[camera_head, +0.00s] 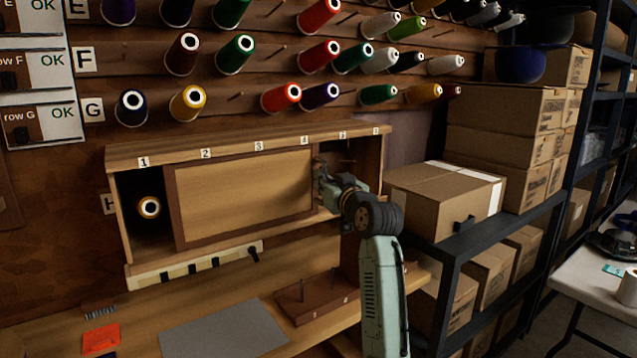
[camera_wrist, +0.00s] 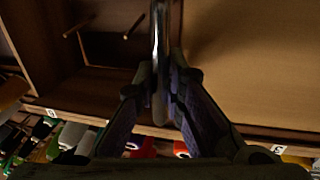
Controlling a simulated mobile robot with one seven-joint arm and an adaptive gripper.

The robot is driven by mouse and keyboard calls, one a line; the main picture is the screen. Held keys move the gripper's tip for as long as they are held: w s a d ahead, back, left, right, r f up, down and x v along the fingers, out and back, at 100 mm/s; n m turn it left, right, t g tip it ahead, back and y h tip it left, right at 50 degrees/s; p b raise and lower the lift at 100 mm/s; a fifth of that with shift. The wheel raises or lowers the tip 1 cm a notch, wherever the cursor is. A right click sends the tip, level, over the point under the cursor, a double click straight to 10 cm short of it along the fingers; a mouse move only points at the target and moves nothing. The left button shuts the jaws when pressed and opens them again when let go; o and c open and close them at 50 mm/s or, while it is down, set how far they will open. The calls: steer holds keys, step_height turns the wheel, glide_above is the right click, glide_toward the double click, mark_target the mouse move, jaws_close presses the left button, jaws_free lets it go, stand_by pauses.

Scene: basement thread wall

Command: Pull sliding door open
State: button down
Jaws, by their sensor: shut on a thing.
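The sliding door (camera_head: 245,195) is a light wood panel in a darker frame, set in the front of a wooden cabinet (camera_head: 240,146) with numbered tags. It covers the middle of the cabinet, leaving openings at the left and right ends. My gripper (camera_head: 322,182) is at the door's right edge. In the wrist view, my gripper (camera_wrist: 162,88) is shut around a thin upright handle (camera_wrist: 161,40) beside the door panel (camera_wrist: 260,60). The handle is hidden behind my gripper in the head view.
Pegs (camera_wrist: 125,25) show in the other opening. Thread spools (camera_head: 188,103) fill the wall above. Cardboard boxes (camera_head: 430,205) on a dark shelf stand close to the right of my arm.

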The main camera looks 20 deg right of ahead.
steer(key=c, duration=1.7)
jaws_free()
steer(key=shift+o, duration=0.2)
steer(key=s+d, duration=0.1)
steer(key=s, duration=1.1)
